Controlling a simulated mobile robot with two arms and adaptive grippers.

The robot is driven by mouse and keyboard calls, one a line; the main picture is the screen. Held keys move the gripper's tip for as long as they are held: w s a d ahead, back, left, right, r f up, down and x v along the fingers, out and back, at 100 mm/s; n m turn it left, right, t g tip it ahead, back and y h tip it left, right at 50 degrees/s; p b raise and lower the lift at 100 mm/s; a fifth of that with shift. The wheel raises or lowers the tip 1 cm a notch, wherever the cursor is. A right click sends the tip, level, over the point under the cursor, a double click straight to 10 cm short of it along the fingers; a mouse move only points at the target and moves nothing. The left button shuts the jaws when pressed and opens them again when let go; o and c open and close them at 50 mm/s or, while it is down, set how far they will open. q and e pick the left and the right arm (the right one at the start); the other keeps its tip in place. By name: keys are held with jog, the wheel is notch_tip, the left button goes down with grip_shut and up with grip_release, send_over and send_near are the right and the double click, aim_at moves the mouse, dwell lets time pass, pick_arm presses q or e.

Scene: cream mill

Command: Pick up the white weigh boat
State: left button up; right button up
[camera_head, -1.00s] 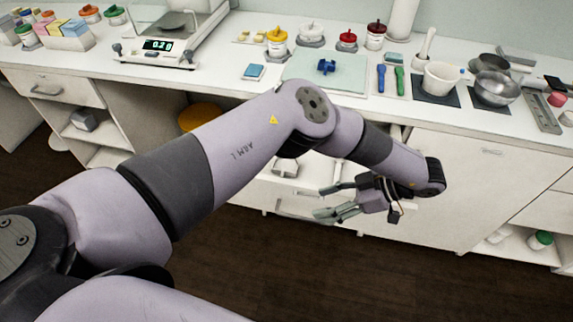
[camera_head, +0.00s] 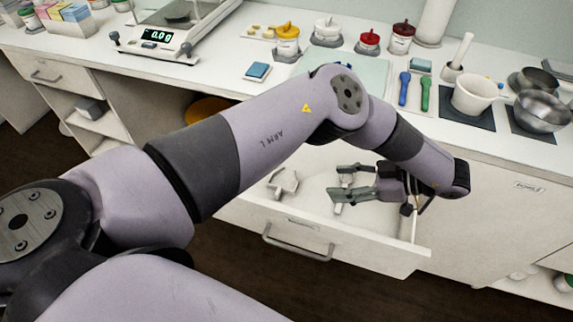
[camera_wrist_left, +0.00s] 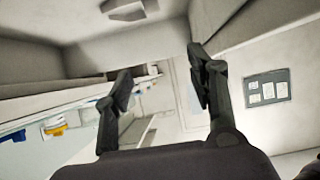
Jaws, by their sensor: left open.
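A small white angular piece (camera_head: 283,181) lies in the open drawer (camera_head: 385,252) in the head view. It may be the white weigh boat, but its shape is too small to be sure. Another pale piece (camera_head: 338,207) shows in the drawer just under my left gripper (camera_head: 343,181). My left gripper is open, with its fingers pointing left, over the drawer and to the right of the white piece. In the wrist view its two fingers (camera_wrist_left: 158,66) are apart with nothing between them. My right gripper is not in view.
The drawer has a front handle (camera_head: 298,243) and raised walls. The counter above carries a balance (camera_head: 160,38), lidded jars (camera_head: 287,42), a mortar (camera_head: 474,95) and metal bowls (camera_head: 543,110). The dark floor in front is clear.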

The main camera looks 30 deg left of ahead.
pick_arm(q)
notch_tip(320, 180, down, 4)
jog(key=b, duration=0.3)
jog(key=p, duration=0.1)
send_near(280, 190)
jog(key=x, duration=0.3)
jog(key=shift+s+f, duration=0.2)
jog(key=shift+s, duration=0.05)
jog(key=shift+w+x, duration=0.1)
jog(key=shift+x, duration=1.4)
jog(key=shift+w+x, duration=0.15)
jog(key=shift+x, duration=1.35)
jog(key=shift+r, duration=0.1)
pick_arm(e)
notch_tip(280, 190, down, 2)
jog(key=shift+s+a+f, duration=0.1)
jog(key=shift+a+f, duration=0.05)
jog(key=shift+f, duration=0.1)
pick_arm(q)
jog(key=shift+c, duration=0.2)
jog(key=c, duration=0.9)
jog(key=shift+p, duration=0.3)
jog(key=shift+c, duration=0.2)
